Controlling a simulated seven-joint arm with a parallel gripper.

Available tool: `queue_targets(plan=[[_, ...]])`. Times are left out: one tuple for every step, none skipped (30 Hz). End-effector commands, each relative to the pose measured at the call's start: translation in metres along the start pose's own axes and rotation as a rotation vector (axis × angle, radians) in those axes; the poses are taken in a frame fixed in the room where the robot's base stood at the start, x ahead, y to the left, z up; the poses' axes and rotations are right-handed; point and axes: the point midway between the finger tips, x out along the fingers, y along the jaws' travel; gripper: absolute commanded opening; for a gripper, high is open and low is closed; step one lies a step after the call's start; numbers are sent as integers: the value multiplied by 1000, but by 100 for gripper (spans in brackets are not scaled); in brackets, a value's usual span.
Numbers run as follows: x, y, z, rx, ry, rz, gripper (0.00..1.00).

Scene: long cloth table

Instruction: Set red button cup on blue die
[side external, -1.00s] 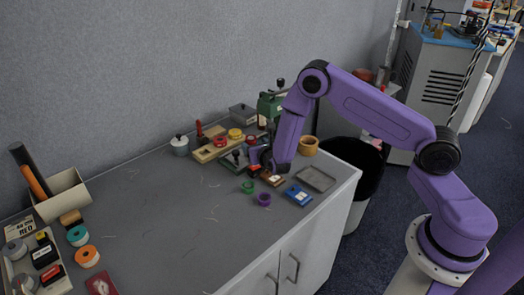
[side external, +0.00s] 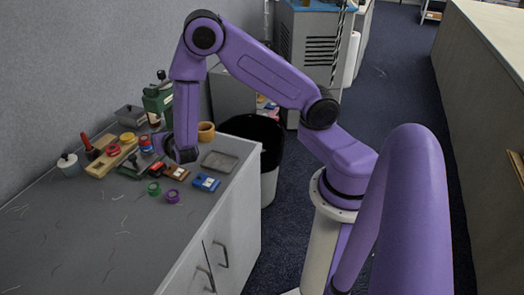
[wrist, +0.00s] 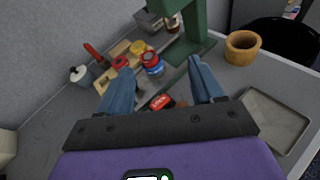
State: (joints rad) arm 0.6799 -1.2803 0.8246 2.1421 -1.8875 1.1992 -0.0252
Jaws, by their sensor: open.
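My gripper (wrist: 163,86) is open and empty. Its fingers slant forward over the table, with a red labelled block (wrist: 161,102) visible low between them. A red round piece sits on a blue one (wrist: 152,62), beyond the fingertips; the side view shows this pair (side external: 146,142) just left of my gripper (side external: 165,147). I cannot tell whether it includes the red button cup. Another red round piece (side external: 113,150) rests on the wooden board. A blue square block (side external: 206,182), likely the blue die, lies near the right table edge; I cannot make it out in the wrist view.
A green press (wrist: 187,35) stands behind the fingers. A wooden bowl (wrist: 242,47) and grey tray (wrist: 273,120) are to the right. The front-left tabletop is mostly clear.

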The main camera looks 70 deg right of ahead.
Motion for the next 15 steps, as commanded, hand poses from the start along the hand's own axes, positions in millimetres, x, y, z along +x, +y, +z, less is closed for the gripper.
queue_targets(plan=[[-15, -5, 14, 72, 9, -42, 66], [-23, -10, 20, 113, 18, -75, 66], [-34, -17, 26, 169, 33, -115, 66], [-43, -22, 30, 211, 47, -146, 66], [-52, -28, 33, 253, 62, -175, 66], [-65, -36, 37, 309, 85, -217, 66], [-74, -41, 39, 352, 105, -246, 66], [-84, -47, 40, 394, 126, -275, 66], [-97, -54, 41, 449, 157, -313, 66], [-108, -60, 41, 492, 183, -342, 66], [-118, -65, 41, 533, 210, -370, 66], [-132, -72, 40, 587, 248, -409, 66], [-143, -77, 38, 627, 279, -437, 66], [-154, -82, 37, 667, 312, -466, 66], [-169, -88, 35, 719, 357, -504, 66]])
